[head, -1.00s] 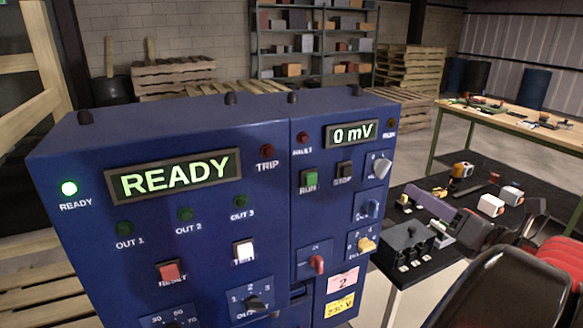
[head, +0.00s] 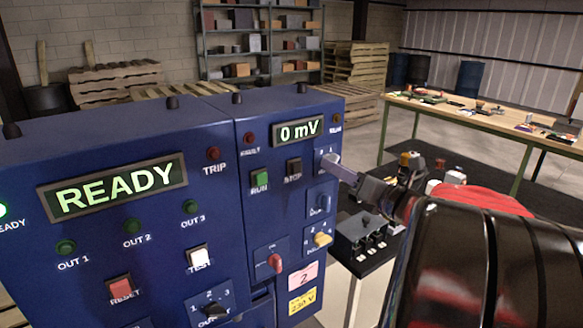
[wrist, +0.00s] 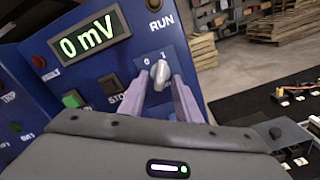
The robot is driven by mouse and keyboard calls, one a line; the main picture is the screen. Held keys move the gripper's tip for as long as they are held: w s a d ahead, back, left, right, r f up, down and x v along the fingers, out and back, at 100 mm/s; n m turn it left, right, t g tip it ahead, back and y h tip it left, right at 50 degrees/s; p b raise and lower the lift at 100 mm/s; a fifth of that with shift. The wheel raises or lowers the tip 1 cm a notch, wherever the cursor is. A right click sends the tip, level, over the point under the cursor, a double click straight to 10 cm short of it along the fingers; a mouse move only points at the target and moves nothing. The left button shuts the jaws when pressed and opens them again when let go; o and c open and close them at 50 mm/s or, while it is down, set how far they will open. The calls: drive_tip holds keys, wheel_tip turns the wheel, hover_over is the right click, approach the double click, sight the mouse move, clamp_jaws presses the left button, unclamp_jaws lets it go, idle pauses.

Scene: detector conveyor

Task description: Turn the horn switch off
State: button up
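A grey rotary switch (wrist: 160,74) marked 0 and 1 sits at the upper right of the blue control panel (head: 222,135). Its name label is not readable; I take it as the horn switch. In the wrist view its grip points up, seemingly nearer the 1. In the head view, my gripper (head: 340,172) is at this switch and covers part of it. In the wrist view, my gripper (wrist: 162,82) has its two fingers apart, one on each side of the switch's grip. Thin gaps seem to show, so it looks open, though contact is hard to judge.
A dark table with a switch box (head: 365,238) stands at the right.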

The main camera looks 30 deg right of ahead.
drive_tip(key=shift+w, duration=0.25)
drive_tip(key=shift+c, duration=0.3)
clamp_jaws()
